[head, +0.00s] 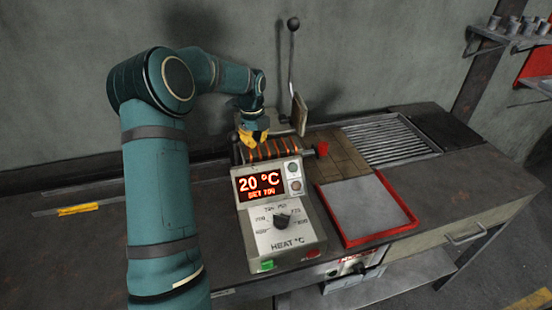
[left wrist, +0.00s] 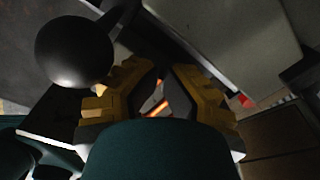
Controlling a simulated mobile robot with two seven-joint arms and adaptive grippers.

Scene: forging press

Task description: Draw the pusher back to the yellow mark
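My left gripper (head: 255,137), with yellow fingers, points down just behind the heater's display, above the orange-glowing coil (head: 270,149). In the left wrist view the fingers (left wrist: 161,76) come close together at their tips, with orange glow showing between them. Whether they hold anything is unclear. A yellow mark (head: 78,209) lies on the bench at the left, beside a long pale rail (head: 100,187) that runs towards the coil. I cannot make out the pusher for certain; the display and gripper cover that area. My right gripper is not in view.
The heater box (head: 285,232) reads 20 °C. A lever with a black ball knob (head: 293,24) stands behind the coil; a black ball also shows close in the left wrist view (left wrist: 75,52). A red-rimmed tray (head: 408,221) and a grille (head: 390,140) lie to the right.

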